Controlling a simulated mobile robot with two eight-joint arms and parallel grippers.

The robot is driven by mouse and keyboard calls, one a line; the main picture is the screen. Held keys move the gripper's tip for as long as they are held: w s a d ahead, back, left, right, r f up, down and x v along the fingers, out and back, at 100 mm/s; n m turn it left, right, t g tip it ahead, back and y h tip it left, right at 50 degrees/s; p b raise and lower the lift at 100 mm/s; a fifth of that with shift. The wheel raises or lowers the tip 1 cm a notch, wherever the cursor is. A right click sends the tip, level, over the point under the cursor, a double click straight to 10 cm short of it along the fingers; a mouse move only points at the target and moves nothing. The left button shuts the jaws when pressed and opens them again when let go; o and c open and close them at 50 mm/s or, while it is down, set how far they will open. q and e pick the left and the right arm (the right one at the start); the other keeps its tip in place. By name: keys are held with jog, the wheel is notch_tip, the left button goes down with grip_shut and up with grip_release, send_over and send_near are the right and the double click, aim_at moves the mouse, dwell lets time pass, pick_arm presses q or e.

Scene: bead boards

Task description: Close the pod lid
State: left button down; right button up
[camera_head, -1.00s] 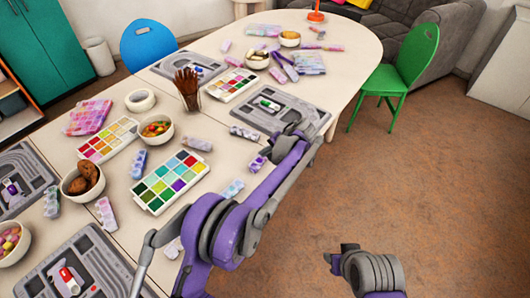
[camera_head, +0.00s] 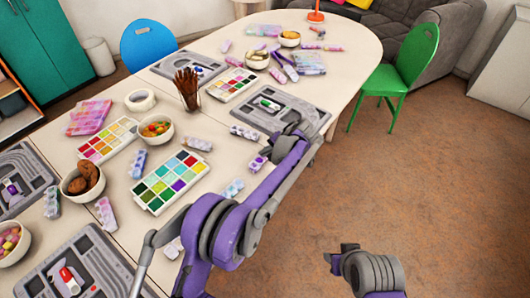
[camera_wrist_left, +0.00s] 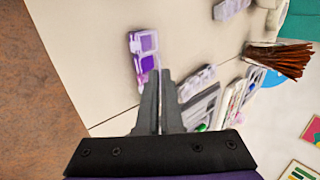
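A small pod with purple compartments (camera_head: 257,163) lies on the table near its right edge. In the left wrist view the purple pod (camera_wrist_left: 144,52) lies just beyond my fingertips, to their left. I cannot tell how its lid stands. My left gripper (camera_wrist_left: 159,76) points down toward the table with its two fingers together and nothing visible between them. In the head view my left arm reaches over the table's right edge, and its fingers are mostly hidden.
Another pod (camera_head: 245,133) lies between the purple pod and a grey bead board (camera_head: 282,106). A paint palette (camera_head: 171,182), a brush cup (camera_head: 189,94) and bowls stand further left. Several more pods are scattered about. A green chair (camera_head: 401,66) stands right of the table.

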pick_arm(q)
jog(key=shift+s+d+f+t+y+b, duration=0.2)
jog(key=shift+f+t+y+b, duration=0.15)
jog(key=shift+b, duration=0.2)
jog(key=shift+s+d+f+t+y+b, duration=0.1)
jog(key=shift+d+f+t+y+b, duration=0.15)
jog(key=shift+y+b, duration=0.25)
jog(key=f+t+y+b, duration=0.1)
jog(key=b, duration=0.1)
jog(key=d+f+t+y+b, duration=0.1)
jog(key=y+b, duration=0.1)
jog(key=b, duration=0.1)
jog(key=s+f+t+y+b, duration=0.1)
jog(key=y+b, duration=0.1)
jog(key=shift+d+f+t, duration=0.2)
jog(key=shift+f+t, duration=0.1)
jog(key=shift+f, duration=0.05)
jog(key=shift+f+t+y+b, duration=0.35)
jog(key=shift+t+y+b, duration=0.15)
jog(key=shift+y+b, duration=0.6)
jog(key=c, duration=1.1)
grip_release()
jog(key=shift+o, duration=0.2)
